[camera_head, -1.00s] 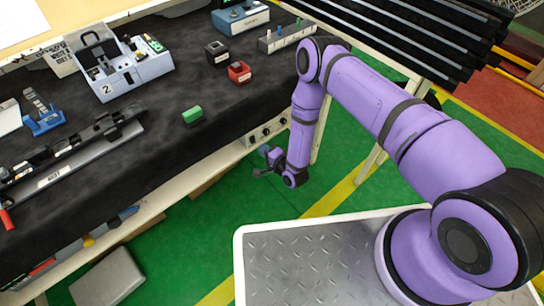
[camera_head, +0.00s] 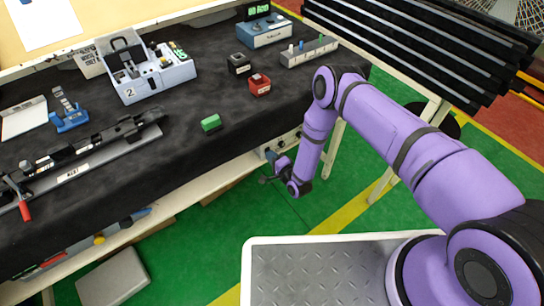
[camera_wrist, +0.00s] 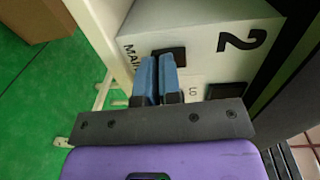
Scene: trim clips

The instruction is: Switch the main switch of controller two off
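In the wrist view a pale grey controller box (camera_wrist: 205,22) carries a large black "2" and the word "MAIN". A black switch (camera_wrist: 172,52) sits beside "MAIN", partly behind my fingers; its on or off position cannot be read. My gripper (camera_wrist: 157,75) has two blue fingers side by side, closed together with nothing visible between them. They point at the box face near the switch; contact cannot be told. In the head view my gripper (camera_head: 268,180) is low beside the bench, below a pale panel with dark fittings (camera_head: 288,139) under the bench edge.
A second dark part (camera_wrist: 228,90) and a small label (camera_wrist: 195,88) lie right of my fingers. The black-covered bench top (camera_head: 250,125) holds a grey device also marked "2" (camera_head: 160,82), a green block (camera_head: 210,123) and a red block (camera_head: 259,85). Green floor is open below.

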